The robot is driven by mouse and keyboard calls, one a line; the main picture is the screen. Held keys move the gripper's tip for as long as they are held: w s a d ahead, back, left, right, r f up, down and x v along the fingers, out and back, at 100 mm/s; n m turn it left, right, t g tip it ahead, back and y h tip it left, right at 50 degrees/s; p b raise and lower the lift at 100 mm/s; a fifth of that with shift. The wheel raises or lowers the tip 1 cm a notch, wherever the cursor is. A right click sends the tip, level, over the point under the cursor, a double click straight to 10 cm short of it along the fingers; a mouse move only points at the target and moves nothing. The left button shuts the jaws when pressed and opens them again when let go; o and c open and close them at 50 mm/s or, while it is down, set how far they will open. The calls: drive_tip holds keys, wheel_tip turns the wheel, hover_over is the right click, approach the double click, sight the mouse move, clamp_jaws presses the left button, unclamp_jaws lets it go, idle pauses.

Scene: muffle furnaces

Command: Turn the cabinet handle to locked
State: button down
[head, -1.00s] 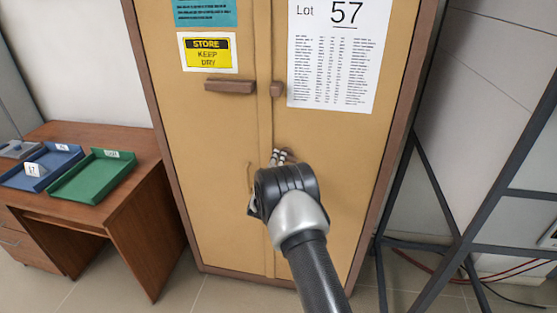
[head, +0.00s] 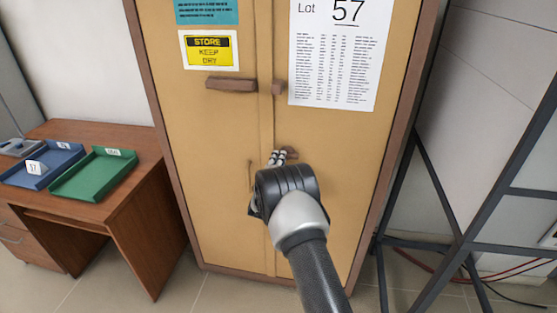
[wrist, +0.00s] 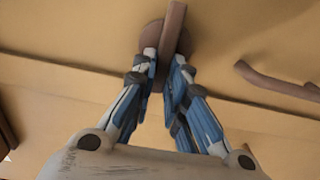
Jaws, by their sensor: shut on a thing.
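The tan double-door cabinet (head: 215,140) stands straight ahead with both doors closed. My gripper (wrist: 165,75) is shut on a brown bar handle (wrist: 174,22) with a round base plate, and the bar runs between its fingertips. In the head view my gripper (head: 278,158) is at the middle of the doors, and only a small brown end of the handle (head: 291,153) shows beside the fingers. My wrist hides the area below.
A slim brown pull (wrist: 278,82) is near my gripper. A desk (head: 125,207) with blue and green trays stands left, a dark metal frame (head: 455,250) right.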

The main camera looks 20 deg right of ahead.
drive_tip(key=c, duration=1.6)
unclamp_jaws()
drive_tip(key=shift+s+a, duration=0.1)
drive_tip(key=v, duration=1.1)
drive_tip(key=shift+s+a, duration=0.25)
drive_tip(key=shift+s, duration=0.05)
drive_tip(key=shift+r, duration=0.1)
